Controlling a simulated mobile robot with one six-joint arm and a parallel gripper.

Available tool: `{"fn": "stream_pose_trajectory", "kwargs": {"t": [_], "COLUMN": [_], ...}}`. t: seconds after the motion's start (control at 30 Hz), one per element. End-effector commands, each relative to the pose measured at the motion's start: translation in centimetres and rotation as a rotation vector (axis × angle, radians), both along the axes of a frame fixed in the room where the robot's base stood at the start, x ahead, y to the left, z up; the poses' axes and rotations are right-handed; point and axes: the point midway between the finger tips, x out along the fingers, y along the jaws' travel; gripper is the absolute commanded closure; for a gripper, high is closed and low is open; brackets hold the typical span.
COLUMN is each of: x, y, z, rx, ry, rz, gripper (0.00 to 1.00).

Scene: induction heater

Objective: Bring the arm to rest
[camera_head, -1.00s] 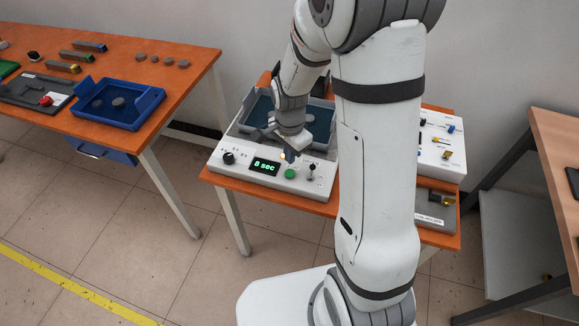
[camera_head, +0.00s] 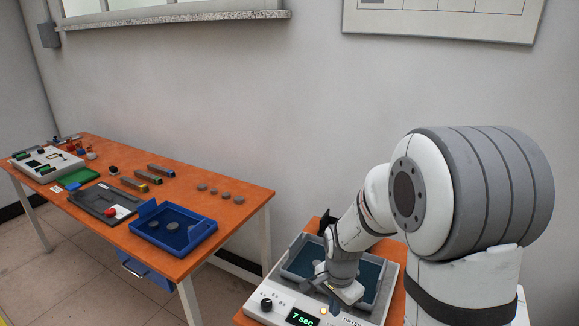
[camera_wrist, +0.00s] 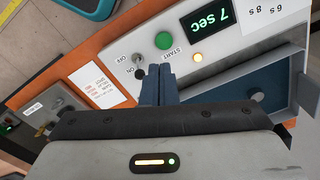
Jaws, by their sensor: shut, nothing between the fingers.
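My gripper (camera_wrist: 160,74) is shut and empty. In the wrist view its fingertips are over the control panel, close to the green START button (camera_wrist: 163,40) and the ON/OFF toggle switch (camera_wrist: 138,66). I cannot tell whether they touch the panel. The display (camera_wrist: 212,19) reads 7 sec, and a small lamp (camera_wrist: 198,57) beside it glows yellow. In the head view my arm is bent down over the panel. The display also shows there (camera_head: 301,317), while the START button is out of view or hidden.
A blue-lined tray (camera_head: 298,262) sits behind the panel. To the left, an orange table (camera_head: 235,213) holds a blue bin (camera_head: 205,233), grey discs, blocks and a red button (camera_head: 110,212). The wall is behind; the space above the left table is clear.

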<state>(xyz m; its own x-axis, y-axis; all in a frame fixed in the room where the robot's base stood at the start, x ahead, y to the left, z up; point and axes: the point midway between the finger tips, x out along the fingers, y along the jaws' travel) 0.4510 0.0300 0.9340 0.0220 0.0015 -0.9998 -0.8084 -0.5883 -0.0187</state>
Motion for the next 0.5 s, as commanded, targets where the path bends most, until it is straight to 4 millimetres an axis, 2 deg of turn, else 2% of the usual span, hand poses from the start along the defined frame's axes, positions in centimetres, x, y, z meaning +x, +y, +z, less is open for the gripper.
{"fn": "stream_pose_trajectory", "kwargs": {"t": [0.03,0.2,0.4,0.5], "x": [-0.6,-3.7,-8.2,-10.6], "y": [-0.3,-1.2,-2.2,-2.6], "z": [1.7,6.9,11.7,13.3], "rx": [0.000,-0.015,-0.054,-0.079], "ry": [-0.024,-0.084,-0.150,-0.176], "rz": [0.050,0.285,0.564,0.694], "gripper": [1.00,1.00,1.00,1.00]}}
